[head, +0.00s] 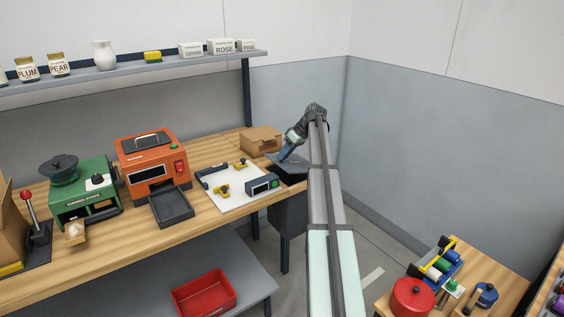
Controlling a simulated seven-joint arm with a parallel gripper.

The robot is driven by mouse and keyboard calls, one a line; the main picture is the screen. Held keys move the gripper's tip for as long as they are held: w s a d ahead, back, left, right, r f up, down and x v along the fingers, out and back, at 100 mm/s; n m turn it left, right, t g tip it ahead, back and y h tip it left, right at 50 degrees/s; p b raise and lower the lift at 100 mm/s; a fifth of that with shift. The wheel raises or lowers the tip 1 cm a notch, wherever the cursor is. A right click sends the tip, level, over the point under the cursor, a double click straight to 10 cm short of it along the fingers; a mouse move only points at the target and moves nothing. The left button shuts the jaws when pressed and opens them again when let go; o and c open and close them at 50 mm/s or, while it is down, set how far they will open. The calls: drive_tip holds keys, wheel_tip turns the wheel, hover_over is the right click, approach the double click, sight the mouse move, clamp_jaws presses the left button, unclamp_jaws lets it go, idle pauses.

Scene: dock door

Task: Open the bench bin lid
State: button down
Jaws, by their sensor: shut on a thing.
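The bench bin (287,217) is a dark grey box at the right end of the wooden bench. Its dark lid (293,171) shows as a flat panel at its top, partly hidden by my arm. I cannot tell whether it is raised. My gripper (280,158) reaches down to the lid's far left part and is shut on it. The fingertips are small and partly hidden, so the exact grip point is unclear.
A cardboard box (261,140) stands close left of my gripper. A white board (238,187) with yellow and dark fixtures lies on the bench (200,220), beside an orange machine (153,165). The grey wall (440,155) is behind right. A low table with a red pot (411,298) stands front right.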

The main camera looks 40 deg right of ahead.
drive_tip(key=d+r+m+y, duration=0.1)
drive_tip(key=d+r+y, duration=0.5)
drive_tip(key=d+y, duration=0.1)
drive_tip(key=shift+d+r+m+t, duration=0.2)
drive_tip(key=shift+d+m+t, duration=0.15)
drive_tip(key=shift+d, duration=0.35)
drive_tip(key=c, duration=0.9)
unclamp_jaws()
drive_tip(key=shift+a, duration=0.1)
